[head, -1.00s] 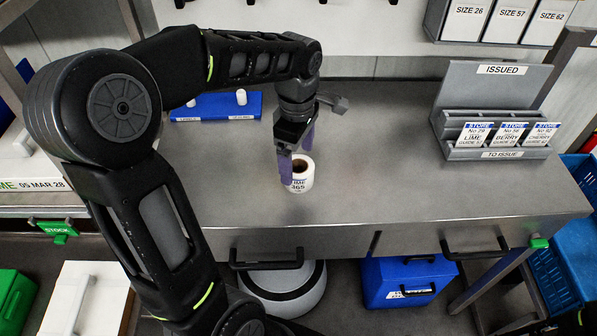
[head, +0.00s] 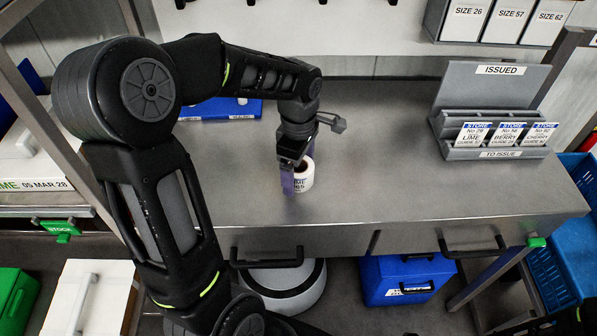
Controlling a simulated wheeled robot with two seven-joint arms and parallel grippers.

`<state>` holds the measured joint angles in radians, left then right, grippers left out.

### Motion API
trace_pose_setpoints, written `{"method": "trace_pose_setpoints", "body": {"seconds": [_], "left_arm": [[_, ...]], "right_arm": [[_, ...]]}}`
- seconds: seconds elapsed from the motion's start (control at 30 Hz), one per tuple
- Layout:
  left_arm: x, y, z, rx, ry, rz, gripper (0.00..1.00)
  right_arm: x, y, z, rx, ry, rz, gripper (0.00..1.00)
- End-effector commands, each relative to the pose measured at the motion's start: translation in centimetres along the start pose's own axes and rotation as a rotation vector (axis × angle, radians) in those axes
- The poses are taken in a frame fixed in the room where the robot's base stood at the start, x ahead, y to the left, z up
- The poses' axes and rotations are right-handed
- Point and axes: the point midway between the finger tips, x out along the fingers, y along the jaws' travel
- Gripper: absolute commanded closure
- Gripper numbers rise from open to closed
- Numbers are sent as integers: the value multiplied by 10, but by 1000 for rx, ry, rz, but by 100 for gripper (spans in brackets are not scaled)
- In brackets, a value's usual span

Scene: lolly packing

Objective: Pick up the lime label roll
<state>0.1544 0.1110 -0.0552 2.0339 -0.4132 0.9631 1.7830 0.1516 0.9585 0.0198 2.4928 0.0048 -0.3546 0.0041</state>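The lime label roll (head: 305,178) is a small white roll with a dark core, standing on the steel bench. Its label shows partly, with green lettering. My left gripper (head: 299,167) is down at the roll, with one purple finger in front of its left side and the other behind it. The fingers look apart, with the roll between them; I cannot tell whether they touch it. The front finger hides the roll's left part. My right gripper is not in view.
A grey card rack (head: 492,153) marked ISSUED and TO ISSUE stands at the bench's right, holding store cards. A blue tray (head: 225,108) lies behind my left arm. The bench's middle (head: 390,160) is clear.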

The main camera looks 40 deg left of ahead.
Motion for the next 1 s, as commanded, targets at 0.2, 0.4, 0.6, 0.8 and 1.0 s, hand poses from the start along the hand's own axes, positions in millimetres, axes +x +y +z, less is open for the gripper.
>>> {"method": "trace_pose_setpoints", "body": {"seconds": [0.2,0.4,0.6,0.8,1.0], "left_arm": [[0,0,0,0,0,0,32],[0,0,0,0,0,0,48],[0,0,0,0,0,0,65],[0,0,0,0,0,0,81],[0,0,0,0,0,0,84]], "right_arm": [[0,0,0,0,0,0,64],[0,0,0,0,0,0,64],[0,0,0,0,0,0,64],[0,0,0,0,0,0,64],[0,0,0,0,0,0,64]]}}
